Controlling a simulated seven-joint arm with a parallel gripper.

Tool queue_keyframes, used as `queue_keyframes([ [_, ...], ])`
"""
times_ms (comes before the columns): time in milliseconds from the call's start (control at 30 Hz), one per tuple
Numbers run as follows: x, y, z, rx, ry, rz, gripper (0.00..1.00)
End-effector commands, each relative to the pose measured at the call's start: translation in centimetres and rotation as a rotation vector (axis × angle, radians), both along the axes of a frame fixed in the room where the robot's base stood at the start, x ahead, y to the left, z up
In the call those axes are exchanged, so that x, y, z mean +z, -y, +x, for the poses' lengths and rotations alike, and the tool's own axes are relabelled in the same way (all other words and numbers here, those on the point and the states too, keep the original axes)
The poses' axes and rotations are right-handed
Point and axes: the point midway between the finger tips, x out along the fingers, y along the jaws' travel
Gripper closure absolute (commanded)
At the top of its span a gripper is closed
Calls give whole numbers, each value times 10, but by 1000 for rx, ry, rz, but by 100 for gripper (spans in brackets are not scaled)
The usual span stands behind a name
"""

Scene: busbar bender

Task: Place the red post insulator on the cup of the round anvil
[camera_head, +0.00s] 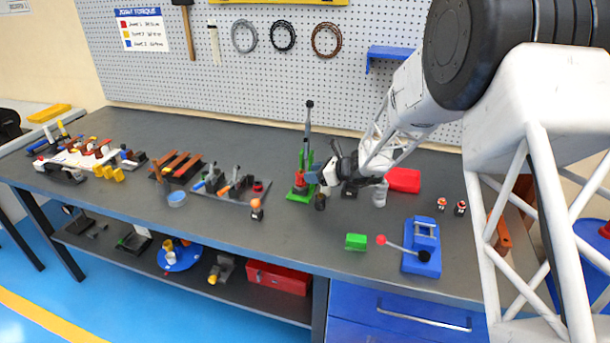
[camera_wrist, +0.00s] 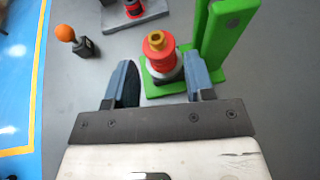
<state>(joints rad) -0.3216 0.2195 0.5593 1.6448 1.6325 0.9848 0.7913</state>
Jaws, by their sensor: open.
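In the head view my gripper (camera_head: 316,189) is just right of the insulator (camera_head: 300,180) and the green press (camera_head: 307,150). The cup is hidden.
An orange-knobbed part (camera_wrist: 70,38) stands to the left, and a grey fixture (camera_wrist: 135,14) lies beyond. In the head view, a silver cylinder (camera_head: 380,194), red box (camera_head: 404,180), green block (camera_head: 356,241) and blue lever device (camera_head: 421,247) are on the right. The front middle of the bench is clear.

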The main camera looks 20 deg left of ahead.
Motion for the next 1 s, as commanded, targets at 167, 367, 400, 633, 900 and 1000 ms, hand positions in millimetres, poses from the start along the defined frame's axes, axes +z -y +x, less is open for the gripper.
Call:
queue_keyframes([
  [167, 12, 28, -3, -3, 1, 0, 51],
  [367, 21, 50, -6, -2, 1, 1, 51],
  [400, 22, 53, -7, -2, 1, 0, 51],
  [633, 25, 62, -8, -1, 0, -1, 51],
  [900, 26, 62, -8, -1, 0, 0, 51],
  [1000, 26, 62, -8, -1, 0, 0, 51],
])
